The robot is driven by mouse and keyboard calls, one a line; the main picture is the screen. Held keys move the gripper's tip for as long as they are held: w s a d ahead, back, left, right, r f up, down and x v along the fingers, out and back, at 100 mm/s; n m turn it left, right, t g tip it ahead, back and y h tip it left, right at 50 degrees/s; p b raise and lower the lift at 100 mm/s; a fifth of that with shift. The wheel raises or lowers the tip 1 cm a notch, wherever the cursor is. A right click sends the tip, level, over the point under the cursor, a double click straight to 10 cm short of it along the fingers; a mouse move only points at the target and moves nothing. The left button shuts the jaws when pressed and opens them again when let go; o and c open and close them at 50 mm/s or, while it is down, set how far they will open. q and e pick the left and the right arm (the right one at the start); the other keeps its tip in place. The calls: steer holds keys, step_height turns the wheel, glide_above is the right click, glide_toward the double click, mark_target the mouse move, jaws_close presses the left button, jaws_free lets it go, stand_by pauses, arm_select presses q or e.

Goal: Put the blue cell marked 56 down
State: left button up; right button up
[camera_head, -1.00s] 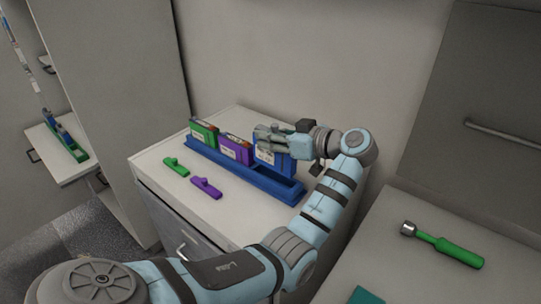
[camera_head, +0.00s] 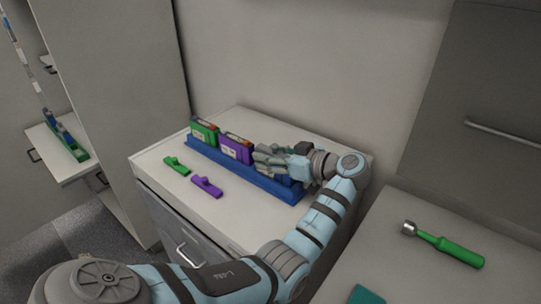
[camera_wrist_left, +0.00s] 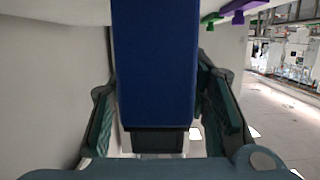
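The blue cell (camera_wrist_left: 155,65) fills the middle of the left wrist view, between the two fingers of my left gripper, which look closed against its sides. Its number does not show there. In the head view my left gripper (camera_head: 268,160) is low over the right part of the blue rack (camera_head: 228,170), and its fingers hide most of the cell. Whether the cell rests on the rack's floor I cannot tell. My right gripper is not in view.
A green cell (camera_head: 203,133) and a purple cell (camera_head: 236,149) stand upright in the rack, left of my gripper. A green clip (camera_head: 177,166) and a purple clip (camera_head: 207,187) lie in front. A green-handled tool (camera_head: 448,248) lies on the right-hand surface.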

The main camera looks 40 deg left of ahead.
arm_select(q)
steer(key=shift+r, duration=0.1)
steer(key=shift+d+r, duration=0.1)
steer(key=shift+d, duration=0.15)
steer(key=b+v, duration=0.1)
steer(key=v, duration=1)
steer(key=shift+d+b, duration=0.2)
steer(key=shift+b, duration=0.2)
steer(key=shift+w, duration=0.1)
